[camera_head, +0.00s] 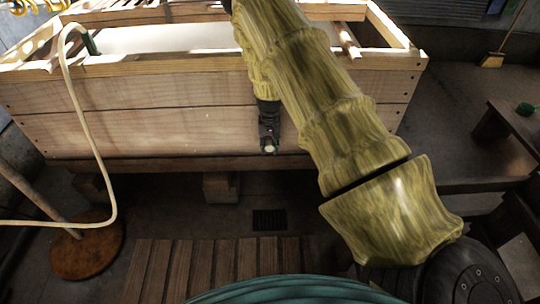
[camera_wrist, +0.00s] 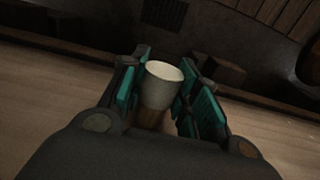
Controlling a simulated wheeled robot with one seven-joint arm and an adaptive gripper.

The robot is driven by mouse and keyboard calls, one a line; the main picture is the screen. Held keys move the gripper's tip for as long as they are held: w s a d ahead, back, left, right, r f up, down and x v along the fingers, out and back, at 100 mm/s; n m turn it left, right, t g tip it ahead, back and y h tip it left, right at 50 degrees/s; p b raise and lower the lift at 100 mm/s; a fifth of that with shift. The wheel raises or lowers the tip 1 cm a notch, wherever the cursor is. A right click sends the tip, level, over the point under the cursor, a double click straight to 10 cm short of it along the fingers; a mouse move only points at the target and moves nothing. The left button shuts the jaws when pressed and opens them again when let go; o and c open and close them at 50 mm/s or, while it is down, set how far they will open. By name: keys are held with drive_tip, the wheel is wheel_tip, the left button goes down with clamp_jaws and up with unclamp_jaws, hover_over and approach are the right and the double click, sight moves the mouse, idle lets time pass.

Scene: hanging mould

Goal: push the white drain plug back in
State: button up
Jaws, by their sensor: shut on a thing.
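The white drain plug (camera_wrist: 163,78) shows in the wrist view as a pale, cup-shaped piece between the teal pads of my gripper (camera_wrist: 160,95). My gripper is shut on it, with a pad on each side. A brownish part sits below the plug's white part; whether the plug touches the wood cannot be told. In the head view, my gripper (camera_head: 268,138) points down at the front wall of the wooden mould (camera_head: 140,128), near its lower edge. The plug shows there as a small pale spot (camera_head: 269,149) at the fingertips. The drain hole is hidden.
A pale hose (camera_head: 85,120) hangs over the mould's left side. A floor drain grate (camera_head: 269,220) and a slatted wooden board (camera_head: 210,265) lie below the mould. A round brown disc (camera_head: 88,252) is at left, a dark bench (camera_head: 515,125) at right.

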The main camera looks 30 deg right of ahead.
drive_tip(key=o, duration=1.1)
drive_tip(key=shift+w+d+r, duration=0.35)
drive_tip(key=shift+w+d, duration=0.05)
drive_tip(key=shift+w, duration=0.1)
drive_tip(key=shift+r, duration=0.1)
drive_tip(key=shift+w+r, duration=0.15)
drive_tip(key=shift+r, duration=0.2)
wheel_tip(320, 180, up, 11)
drive_tip(key=s+a+f+n+h, duration=0.1)
drive_tip(key=s+a+f, duration=0.2)
drive_tip(key=s+f, duration=0.55)
drive_tip(key=s+a+f+n+h, duration=0.1)
drive_tip(key=s+a+f, duration=0.3)
drive_tip(key=s+f, duration=0.45)
drive_tip(key=s+a+f+n+y, duration=0.1)
drive_tip(key=s+a+f, duration=0.1)
drive_tip(key=s+a, duration=0.5)
drive_tip(key=s+a+f+n, duration=0.15)
drive_tip(key=s+a, duration=0.25)
drive_tip(key=s, duration=0.7)
drive_tip(key=s+a+f+n+y, duration=0.1)
drive_tip(key=s+a, duration=0.4)
drive_tip(key=s, duration=0.4)
wheel_tip(320, 180, up, 15)
drive_tip(key=p, duration=1.5)
drive_tip(key=shift+r+p, duration=0.2)
drive_tip(key=shift+p, duration=0.2)
